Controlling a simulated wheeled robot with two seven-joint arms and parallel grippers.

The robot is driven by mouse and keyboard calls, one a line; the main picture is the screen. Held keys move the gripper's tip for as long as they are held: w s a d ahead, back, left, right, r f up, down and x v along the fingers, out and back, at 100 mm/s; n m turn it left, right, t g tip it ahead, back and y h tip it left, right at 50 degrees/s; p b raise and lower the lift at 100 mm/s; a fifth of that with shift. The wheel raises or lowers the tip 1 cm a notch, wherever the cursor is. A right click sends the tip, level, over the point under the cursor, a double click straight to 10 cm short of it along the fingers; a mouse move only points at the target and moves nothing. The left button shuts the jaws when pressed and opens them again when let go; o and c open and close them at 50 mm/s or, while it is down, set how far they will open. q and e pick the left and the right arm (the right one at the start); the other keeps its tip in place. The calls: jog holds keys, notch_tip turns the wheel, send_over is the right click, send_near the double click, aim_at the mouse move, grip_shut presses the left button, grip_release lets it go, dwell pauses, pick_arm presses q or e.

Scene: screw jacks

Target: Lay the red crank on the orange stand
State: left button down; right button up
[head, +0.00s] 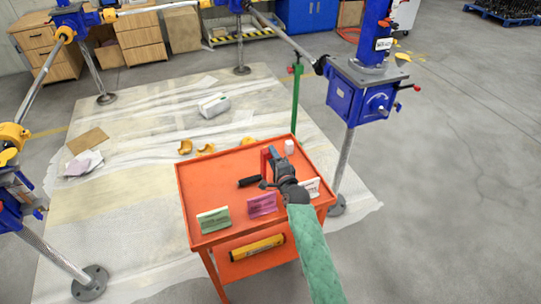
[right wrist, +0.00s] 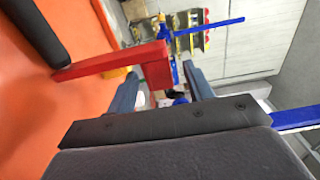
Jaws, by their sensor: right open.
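The orange stand (head: 212,185) is a small orange table-like cart in the middle of the head view. The red crank (head: 265,162), with a black grip, is at its top, partly hidden by my right gripper (head: 272,172). In the right wrist view the red crank (right wrist: 156,66) has its block end between the open fingers of the right gripper (right wrist: 160,90), with its arm reaching left over the orange surface. Whether the fingers touch it I cannot tell. My left gripper is not in view.
On the stand are a green card (head: 213,220), a pink card (head: 262,204), a white card and a small white object (head: 289,147). A blue screw jack (head: 365,95) stands behind right. The floor at right is clear.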

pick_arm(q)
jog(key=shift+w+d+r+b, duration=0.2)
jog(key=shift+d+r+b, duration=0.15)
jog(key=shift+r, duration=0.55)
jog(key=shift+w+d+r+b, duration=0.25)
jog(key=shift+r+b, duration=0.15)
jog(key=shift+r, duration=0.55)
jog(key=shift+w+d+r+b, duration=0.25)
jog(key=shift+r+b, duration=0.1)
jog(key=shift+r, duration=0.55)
pick_arm(e)
jog(key=v, duration=0.9)
